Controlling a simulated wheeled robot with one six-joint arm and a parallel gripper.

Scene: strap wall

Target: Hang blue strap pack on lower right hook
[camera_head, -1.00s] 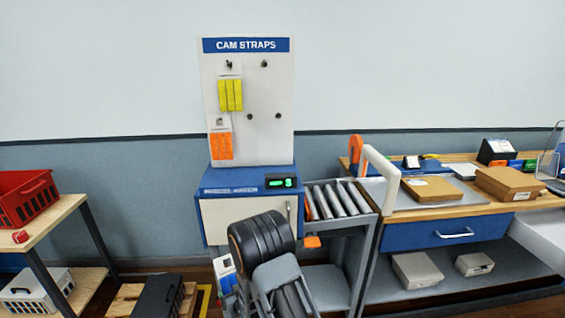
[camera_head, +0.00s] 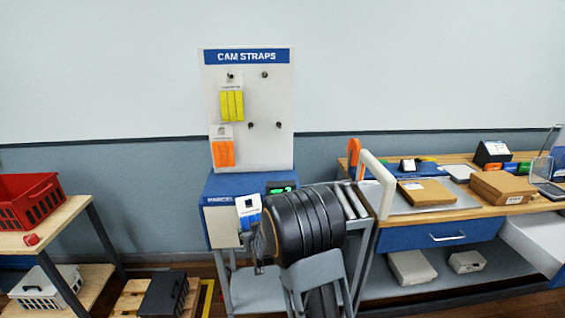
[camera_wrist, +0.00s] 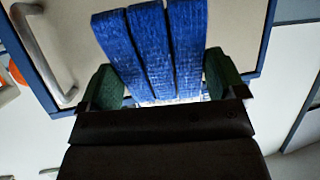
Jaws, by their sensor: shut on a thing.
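The blue strap pack (camera_head: 254,206) has a white header card and several blue straps. It is held in front of the cabinet, below the board, and its straps (camera_wrist: 150,45) fill the upper middle of the wrist view. My gripper (camera_wrist: 164,84) is shut on the pack, one green-padded finger on each side. In the head view, my dark wrist hides part of the gripper and the pack's lower part. The white CAM STRAPS board (camera_head: 262,100) stands above the cabinet. Its lower right hook (camera_head: 278,125) is bare, up and right of the pack.
A yellow pack (camera_head: 231,106) and an orange pack (camera_head: 223,153) hang on the board's left side. Other bare hooks show at upper right (camera_head: 264,74) and lower middle (camera_head: 250,125). A cabinet (camera_head: 219,220) stands below, and a workbench (camera_head: 450,222) with boxes stands right.

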